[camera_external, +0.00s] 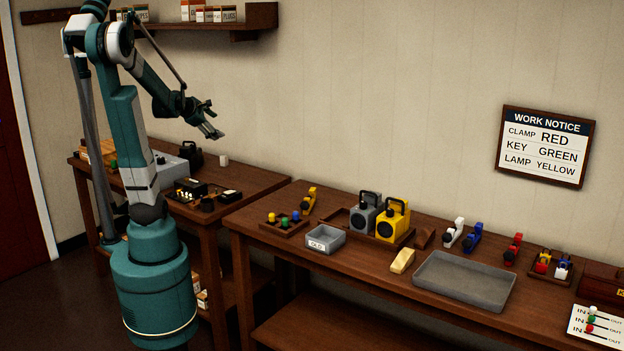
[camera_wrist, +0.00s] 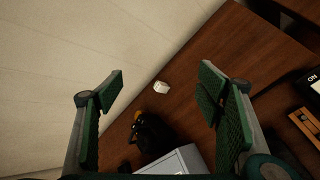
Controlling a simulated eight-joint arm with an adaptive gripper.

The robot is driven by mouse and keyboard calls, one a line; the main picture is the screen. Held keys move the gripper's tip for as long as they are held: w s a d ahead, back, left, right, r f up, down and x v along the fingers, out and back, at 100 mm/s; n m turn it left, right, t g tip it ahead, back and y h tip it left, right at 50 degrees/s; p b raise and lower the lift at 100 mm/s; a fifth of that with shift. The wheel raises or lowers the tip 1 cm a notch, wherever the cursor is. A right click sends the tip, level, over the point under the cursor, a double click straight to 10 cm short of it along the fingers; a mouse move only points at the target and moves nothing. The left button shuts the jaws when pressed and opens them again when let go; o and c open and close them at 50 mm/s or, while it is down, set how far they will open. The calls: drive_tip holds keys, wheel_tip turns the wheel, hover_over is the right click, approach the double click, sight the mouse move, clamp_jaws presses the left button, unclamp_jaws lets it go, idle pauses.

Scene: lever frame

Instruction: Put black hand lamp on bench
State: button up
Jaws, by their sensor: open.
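A black hand lamp (camera_external: 188,154) stands at the back of the left wooden table (camera_external: 262,183), beside a grey box. In the wrist view the dark lamp (camera_wrist: 152,133), with an orange-yellow spot at its top, lies low between my fingers. My gripper (camera_external: 211,119) is open and empty, above the table and up to the right of the lamp. Its two green-padded fingers (camera_wrist: 160,88) are spread wide apart in the wrist view. The long right bench (camera_external: 365,278) carries a grey lamp (camera_external: 365,214) and a yellow lamp (camera_external: 393,218) side by side on a wooden stand.
A small white cup (camera_external: 224,160) stands near the lamp, and the grey box (camera_external: 172,170) is close in front. The right bench holds a grey tray (camera_external: 463,279), a small grey bin (camera_external: 325,239) and coloured clamps. A wall shelf (camera_external: 245,24) hangs above. A work notice says lamp yellow.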

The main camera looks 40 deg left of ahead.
drive_tip(key=a+n+t+y, duration=0.1)
drive_tip(key=a+n+y, duration=0.1)
drive_tip(key=a+n, duration=0.75)
drive_tip(key=n+y, duration=0.1)
drive_tip(key=n, duration=0.3)
hover_over(182, 151)
drive_tip(key=s+d, duration=0.3)
drive_tip(key=d, duration=0.1)
drive_tip(key=f, duration=0.2)
drive_tip(key=shift+n+t, duration=0.25)
drive_tip(key=shift+t, duration=0.15)
drive_tip(key=f, duration=1.2)
drive_tip(key=shift+a+f, duration=0.2)
drive_tip(key=shift+f, duration=0.15)
drive_tip(key=shift+d+f, duration=0.1)
drive_tip(key=shift+f, duration=0.85)
drive_tip(key=shift+x, duration=1.35)
drive_tip(key=shift+b+x, duration=0.85)
drive_tip(key=shift+x, duration=1.7)
